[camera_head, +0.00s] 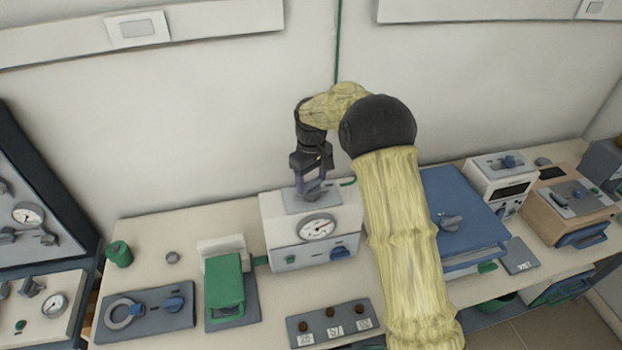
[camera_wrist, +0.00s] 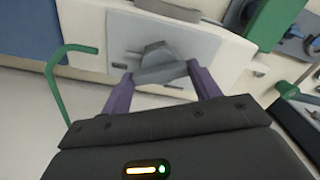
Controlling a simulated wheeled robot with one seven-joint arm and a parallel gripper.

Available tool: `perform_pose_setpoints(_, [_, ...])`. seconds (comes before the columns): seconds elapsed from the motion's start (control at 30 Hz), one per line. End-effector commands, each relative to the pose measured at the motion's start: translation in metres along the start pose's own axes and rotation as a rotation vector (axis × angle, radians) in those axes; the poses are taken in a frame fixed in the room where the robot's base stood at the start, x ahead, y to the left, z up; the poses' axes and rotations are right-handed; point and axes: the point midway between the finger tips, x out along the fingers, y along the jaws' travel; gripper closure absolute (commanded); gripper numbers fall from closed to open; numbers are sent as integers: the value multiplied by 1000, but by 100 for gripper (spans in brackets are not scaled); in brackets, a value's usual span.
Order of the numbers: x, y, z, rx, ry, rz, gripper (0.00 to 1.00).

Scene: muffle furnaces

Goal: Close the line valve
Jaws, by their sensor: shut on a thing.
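The valve handle (camera_wrist: 158,60) is a grey, wedge-shaped knob on a light grey plate (camera_wrist: 190,45) in the wrist view. In the head view that plate (camera_head: 297,203) lies on top of a white unit (camera_head: 283,240) with a round gauge (camera_head: 316,228) and a blue knob on its front. My gripper (camera_head: 311,188) points down onto the plate. In the wrist view its purple fingers (camera_wrist: 162,73) stand on either side of the handle, shut on it. The fingers partly hide the handle in the head view.
A green-lidded device (camera_head: 224,280) and a grey plate with a ring (camera_head: 145,313) are left of the unit. A blue-topped box (camera_head: 462,210) is to its right, partly behind my arm. A block with several dark knobs (camera_head: 333,325) lies in front. A green tube (camera_wrist: 58,85) runs beside the unit.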

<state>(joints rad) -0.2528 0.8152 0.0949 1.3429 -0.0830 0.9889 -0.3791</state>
Motion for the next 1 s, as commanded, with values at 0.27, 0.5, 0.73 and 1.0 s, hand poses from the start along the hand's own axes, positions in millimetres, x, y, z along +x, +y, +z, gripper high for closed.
perform_pose_setpoints(0.27, [-2, 1, -1, -263, 5, 1, 61])
perform_pose_setpoints(0.5, [-3, 1, -1, -491, 6, 2, 61])
perform_pose_setpoints(0.73, [-3, 1, -2, -710, 6, 4, 61])
perform_pose_setpoints(1.0, [-4, 1, -2, -940, 7, 5, 61])
